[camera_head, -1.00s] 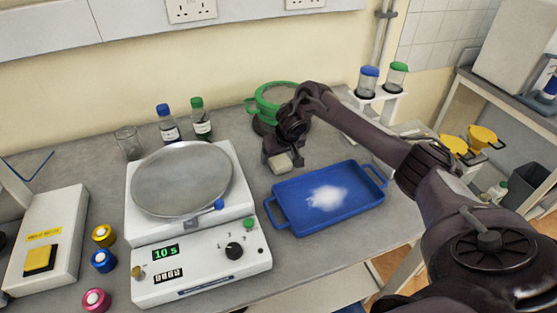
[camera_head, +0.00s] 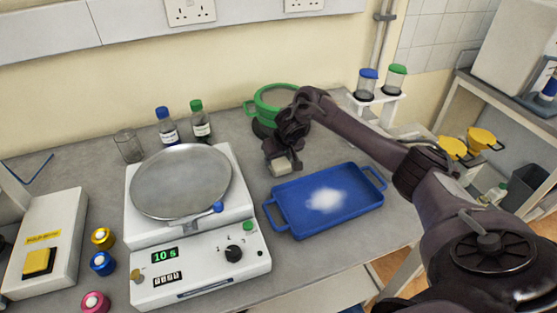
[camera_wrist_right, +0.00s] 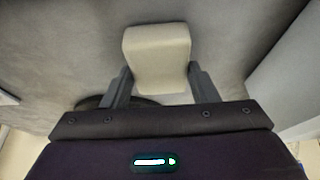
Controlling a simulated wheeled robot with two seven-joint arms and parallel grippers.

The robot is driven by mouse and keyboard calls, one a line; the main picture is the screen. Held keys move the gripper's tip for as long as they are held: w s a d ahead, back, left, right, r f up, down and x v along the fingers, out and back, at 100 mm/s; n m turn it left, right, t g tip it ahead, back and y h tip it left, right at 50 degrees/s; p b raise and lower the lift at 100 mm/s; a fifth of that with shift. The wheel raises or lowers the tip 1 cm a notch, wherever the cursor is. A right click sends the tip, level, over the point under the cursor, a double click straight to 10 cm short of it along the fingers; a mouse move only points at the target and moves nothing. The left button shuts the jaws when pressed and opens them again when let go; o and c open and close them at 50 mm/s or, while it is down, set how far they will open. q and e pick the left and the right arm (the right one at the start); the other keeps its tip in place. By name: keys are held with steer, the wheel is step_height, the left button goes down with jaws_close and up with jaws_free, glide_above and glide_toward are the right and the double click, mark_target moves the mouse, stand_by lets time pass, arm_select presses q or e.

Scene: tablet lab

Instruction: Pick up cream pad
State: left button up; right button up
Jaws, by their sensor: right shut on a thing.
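The cream pad (camera_head: 281,165) is a small pale block at the tip of my right arm, just behind the blue tray's left part. In the right wrist view the pad (camera_wrist_right: 157,58) sits between the two dark fingers of my right gripper (camera_wrist_right: 160,82), which touch its sides. In the head view my right gripper (camera_head: 280,158) is shut on the pad, partly hidden by its own wrist. I cannot tell whether the pad touches the table. My left gripper is not in view.
A blue tray (camera_head: 283,218) with white powder lies in front of the gripper. A white device with a round metal pan (camera_head: 180,182) stands to the left. A green ring-shaped item (camera_head: 262,100) is behind the gripper. Two bottles (camera_head: 168,130) and a glass beaker (camera_head: 128,146) stand behind the pan.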

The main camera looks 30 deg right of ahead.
step_height(320, 180, up, 9)
step_height(320, 180, up, 11)
steer(key=p, duration=0.7)
glide_above(278, 160)
steer(key=shift+s, duration=0.2)
